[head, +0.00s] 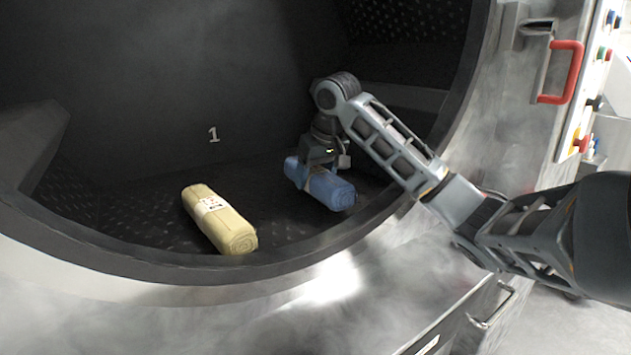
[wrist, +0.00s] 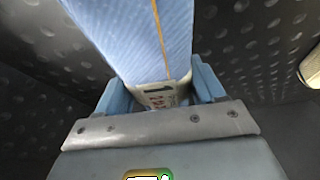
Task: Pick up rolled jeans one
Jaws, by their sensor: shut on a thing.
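The blue rolled jeans (head: 332,190) lie inside the washer drum at the right, with a pale label band around the middle. My gripper (head: 319,165) reaches down onto the roll from above. In the wrist view the blue roll (wrist: 140,35) runs between the two blue fingers (wrist: 163,92), and its label shows a "1" between them. The gripper is shut on the roll near its label. The fingertips are hidden in the head view. I cannot tell whether the roll touches the drum floor.
A yellow roll (head: 220,220) with a label lies to the left on the drum floor; its edge shows in the wrist view (wrist: 312,66). The drum's round rim (head: 130,262) curves below my arm. A red handle (head: 567,72) is at the upper right.

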